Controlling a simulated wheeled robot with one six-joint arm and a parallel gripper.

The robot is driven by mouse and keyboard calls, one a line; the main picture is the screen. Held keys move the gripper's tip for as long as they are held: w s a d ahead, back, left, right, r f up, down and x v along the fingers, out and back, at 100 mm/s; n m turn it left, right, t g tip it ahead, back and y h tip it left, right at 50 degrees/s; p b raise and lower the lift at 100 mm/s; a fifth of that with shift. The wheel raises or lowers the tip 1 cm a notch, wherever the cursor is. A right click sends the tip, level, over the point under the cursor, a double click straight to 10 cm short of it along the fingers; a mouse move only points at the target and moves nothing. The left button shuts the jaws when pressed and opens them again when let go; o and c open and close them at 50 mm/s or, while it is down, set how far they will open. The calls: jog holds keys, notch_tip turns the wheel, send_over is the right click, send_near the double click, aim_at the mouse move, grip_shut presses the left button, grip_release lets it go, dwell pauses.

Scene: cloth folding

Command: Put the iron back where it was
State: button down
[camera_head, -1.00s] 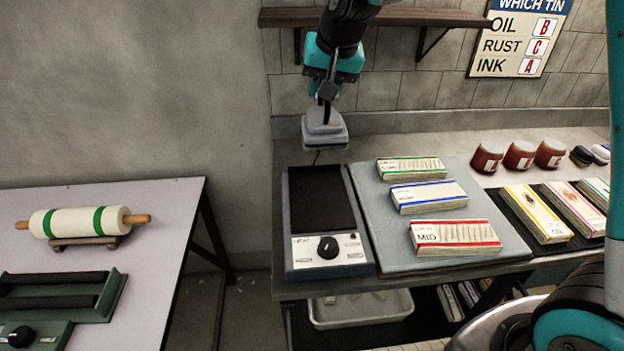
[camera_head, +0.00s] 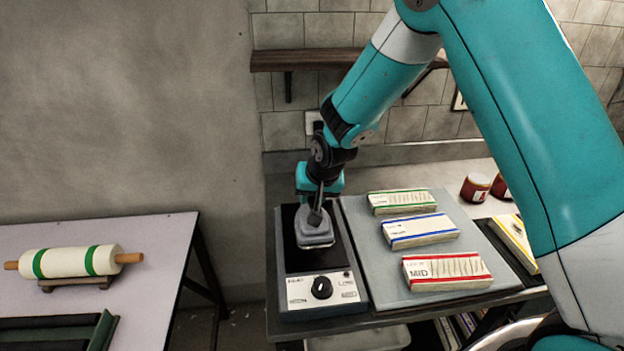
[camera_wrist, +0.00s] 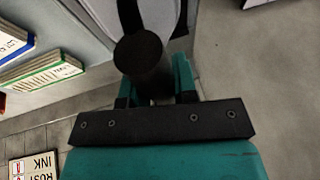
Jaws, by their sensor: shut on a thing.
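The iron (camera_head: 314,234), a grey block with a dark upright handle, is over the black pad of the hot plate (camera_head: 322,290), which has a dial on its front panel. I cannot tell whether the iron touches the pad. My gripper (camera_head: 316,208) is shut on the iron's handle, above the iron's body. In the wrist view the round dark handle end (camera_wrist: 140,54) is between the jaws of my gripper (camera_wrist: 157,92). The iron's underside is hidden.
To the right of the hot plate a grey board (camera_head: 365,262) holds boxes with green, blue and red (camera_head: 446,271) edges. Red jars (camera_head: 476,187) stand behind. A wall shelf (camera_head: 300,60) is above. At left, a separate table (camera_head: 165,260) bears a roller (camera_head: 75,262).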

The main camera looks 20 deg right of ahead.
jog(key=shift+f+p, duration=0.4)
jog(key=shift+f, duration=1.4)
jog(key=shift+f, duration=0.1)
jog(key=c, duration=0.9)
grip_release()
jog(key=shift+f, duration=0.1)
jog(key=shift+r, duration=0.2)
jog(key=b+v, duration=0.3)
jog(key=v, duration=0.9)
jog(key=s+a+r+n+g+y, duration=0.1)
jog(key=s+a+r+n, duration=0.1)
jog(key=s, duration=0.7)
jog(key=s+a+r+n+g+y, duration=0.1)
jog(key=s+r+n, duration=0.3)
jog(key=s, duration=0.5)
jog(key=s+a+r+n+g+y, duration=0.1)
jog(key=s+a+r+n+g, duration=0.1)
jog(key=s, duration=0.7)
jog(key=shift+s+a+r+n+g, duration=0.15)
jog(key=shift+a+r+n+g, duration=0.25)
jog(key=shift+r+n, duration=0.4)
